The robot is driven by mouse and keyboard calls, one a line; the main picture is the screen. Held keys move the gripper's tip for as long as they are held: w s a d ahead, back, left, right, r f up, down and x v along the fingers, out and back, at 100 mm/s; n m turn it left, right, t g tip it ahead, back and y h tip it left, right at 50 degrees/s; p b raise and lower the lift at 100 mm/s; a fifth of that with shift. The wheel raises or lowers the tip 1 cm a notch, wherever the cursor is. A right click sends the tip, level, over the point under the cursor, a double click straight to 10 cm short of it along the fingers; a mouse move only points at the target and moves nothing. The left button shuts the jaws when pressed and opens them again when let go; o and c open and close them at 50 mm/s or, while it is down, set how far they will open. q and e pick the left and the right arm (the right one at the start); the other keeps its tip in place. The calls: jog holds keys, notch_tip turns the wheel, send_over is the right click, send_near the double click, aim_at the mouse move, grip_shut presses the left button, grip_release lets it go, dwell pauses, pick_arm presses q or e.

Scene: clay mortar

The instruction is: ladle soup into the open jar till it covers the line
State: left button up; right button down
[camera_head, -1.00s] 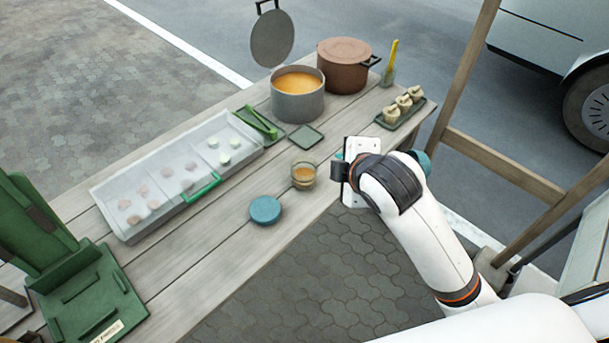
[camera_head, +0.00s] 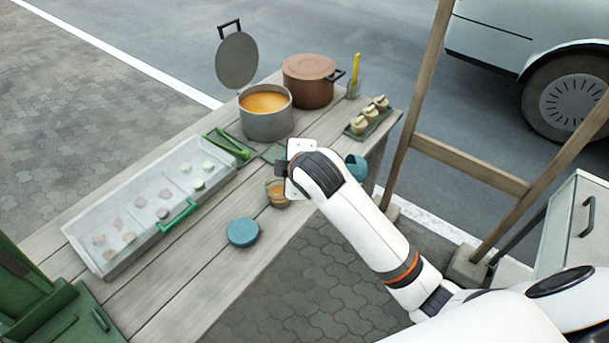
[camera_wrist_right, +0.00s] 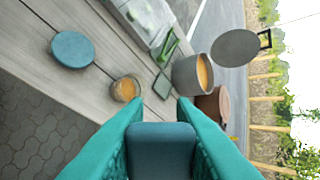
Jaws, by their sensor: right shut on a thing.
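The open glass jar (camera_head: 277,193) stands on the table near its front edge with orange-brown soup inside. My right arm partly covers it in the head view. It also shows in the wrist view (camera_wrist_right: 126,89); its line cannot be made out. The open grey pot (camera_head: 265,121) holds orange soup. My right gripper (camera_wrist_right: 160,115), with teal fingers, is shut on a dark blue-grey block (camera_wrist_right: 160,150), possibly the ladle's handle. No ladle bowl shows. In the head view this gripper is mostly hidden behind its wrist, just right of the jar. My left gripper is out of view.
A round teal lid (camera_head: 243,232) lies in front of the jar. A clear compartment tray (camera_head: 110,255), green tongs (camera_head: 228,145), a brown lidded pot (camera_head: 310,82), a glass with a yellow utensil (camera_head: 354,78) and a tray of small jars (camera_head: 370,125) share the table. A wooden frame (camera_head: 470,165) stands right.

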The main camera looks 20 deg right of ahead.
jog(key=w+a+f+y+p, duration=0.1)
jog(key=w+a+f+p, duration=0.4)
jog(key=w+a, duration=0.8)
jog(key=d+r+m+t+y+b, duration=0.1)
jog(key=d+m+y+b, duration=0.3)
jog(key=d+b, duration=0.5)
jog(key=s+d+r+m+t+y+b, duration=0.1)
jog(key=d+r+m+t+y+b, duration=0.1)
jog(key=d+b, duration=0.7)
jog(key=m+t+y+b, duration=0.1)
jog(key=m+t, duration=0.1)
jog(key=shift+r+t+y+b, duration=0.3)
jog(key=shift+y+b, duration=0.1)
jog(key=shift+s+d+r, duration=0.1)
jog(key=shift+r, duration=0.05)
